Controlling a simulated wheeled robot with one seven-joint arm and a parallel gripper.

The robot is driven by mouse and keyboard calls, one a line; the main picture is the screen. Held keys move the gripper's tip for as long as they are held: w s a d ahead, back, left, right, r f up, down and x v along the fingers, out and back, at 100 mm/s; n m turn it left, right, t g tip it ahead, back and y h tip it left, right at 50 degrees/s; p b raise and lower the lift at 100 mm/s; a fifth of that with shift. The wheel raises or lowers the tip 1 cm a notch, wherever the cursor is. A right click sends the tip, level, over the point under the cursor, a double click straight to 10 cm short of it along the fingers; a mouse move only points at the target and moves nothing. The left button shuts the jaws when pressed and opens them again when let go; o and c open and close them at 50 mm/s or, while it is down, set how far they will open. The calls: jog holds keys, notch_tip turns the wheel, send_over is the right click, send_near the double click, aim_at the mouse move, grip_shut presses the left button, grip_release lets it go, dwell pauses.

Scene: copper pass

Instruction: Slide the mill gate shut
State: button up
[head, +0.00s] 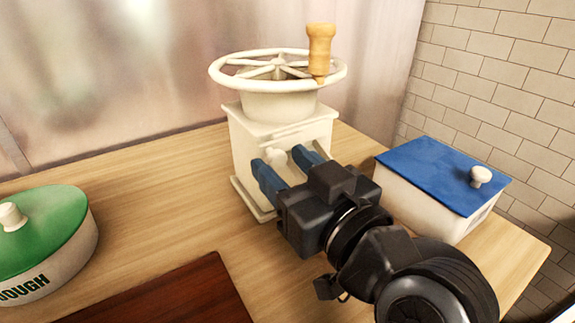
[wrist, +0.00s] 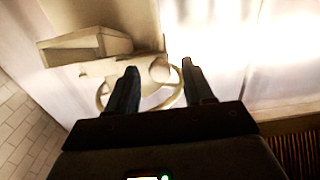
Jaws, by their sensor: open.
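The cream mill (head: 252,140) stands on the wooden counter, with a spoked wheel and an upright wooden handle on top. A round cream knob (head: 275,156) shows at its front, below a narrow ledge; I take it to be the gate's knob, but the gate plate is hard to make out. My gripper (head: 288,168) is open at the mill's front, its blue fingers to either side of the knob. In the wrist view, the knob (wrist: 160,71) shows between the dark fingertips, with a gap on each side. I cannot tell how far the gate stands open.
A green-lidded crock (head: 45,250) is at the far left. A dark red-brown board (head: 170,300) lies in front. The counter (head: 150,190) left of the mill is clear.

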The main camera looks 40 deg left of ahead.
aim_at(290, 146)
grip_shut()
dwell(0.3)
jog(key=w+b, duration=0.1)
jog(key=w+d, duration=0.1)
jog(key=w, duration=0.1)
jog(key=shift+d+f+b, duration=0.15)
jog(key=shift+b, duration=0.2)
jog(key=shift+w+d, duration=0.15)
jog(key=shift+w, duration=0.2)
grip_release()
jog(key=v, duration=0.7)
jog(key=shift+s+d+b, duration=0.15)
jog(key=shift+d+b, duration=0.2)
jog(key=shift+b, duration=0.05)
